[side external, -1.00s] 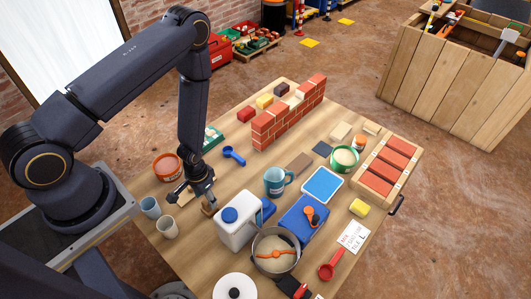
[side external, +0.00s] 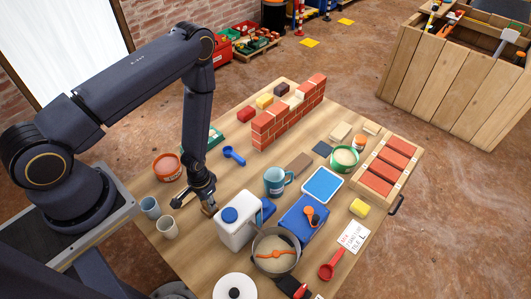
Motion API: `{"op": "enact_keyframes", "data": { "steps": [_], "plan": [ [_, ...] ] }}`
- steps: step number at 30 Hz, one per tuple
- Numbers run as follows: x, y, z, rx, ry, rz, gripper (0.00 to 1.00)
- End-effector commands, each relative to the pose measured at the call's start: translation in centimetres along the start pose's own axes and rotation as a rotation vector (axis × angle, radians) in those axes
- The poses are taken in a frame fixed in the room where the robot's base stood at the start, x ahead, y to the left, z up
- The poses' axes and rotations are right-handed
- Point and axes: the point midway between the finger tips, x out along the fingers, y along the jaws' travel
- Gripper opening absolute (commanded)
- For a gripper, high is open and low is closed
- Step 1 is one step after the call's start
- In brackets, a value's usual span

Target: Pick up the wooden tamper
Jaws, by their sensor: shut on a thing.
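The wooden tamper (side external: 209,210) is a small light-brown piece at the near left of the table, just left of the white jug with the blue cap. Only a little of it shows below my gripper. My gripper (side external: 206,202) points down and is shut on the tamper. The fingers hide much of the tamper, and I cannot tell whether it touches the table.
The white jug (side external: 236,226) stands close on the right. Two cups, one blue-grey (side external: 150,207) and one beige (side external: 168,228), stand to the left. An orange tub (side external: 167,167) and a blue scoop (side external: 234,155) lie behind. A brick wall (side external: 288,112) stands farther back.

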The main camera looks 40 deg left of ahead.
Motion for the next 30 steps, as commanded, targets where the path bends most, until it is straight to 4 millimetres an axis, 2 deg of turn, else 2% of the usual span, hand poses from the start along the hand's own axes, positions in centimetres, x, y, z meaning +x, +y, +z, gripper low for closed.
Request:
{"op": "enact_keyframes", "data": {
  "steps": [9, 13, 17, 24, 30],
  "plan": [
    [-0.1, 0.0, 0.0, 0.0, 0.0, 0.0, 0.0],
    [-0.8, 0.0, 0.0, 0.0, 0.0, 0.0, 0.0],
    [-2.8, 0.0, -0.1, 0.0, 0.003, 0.0, 0.0],
    [-7.8, 0.0, -0.1, 0.0, 0.004, 0.0, 0.0],
    [-9.8, 0.0, 0.0, 0.0, 0.001, 0.0, 0.0]
  ]
}}
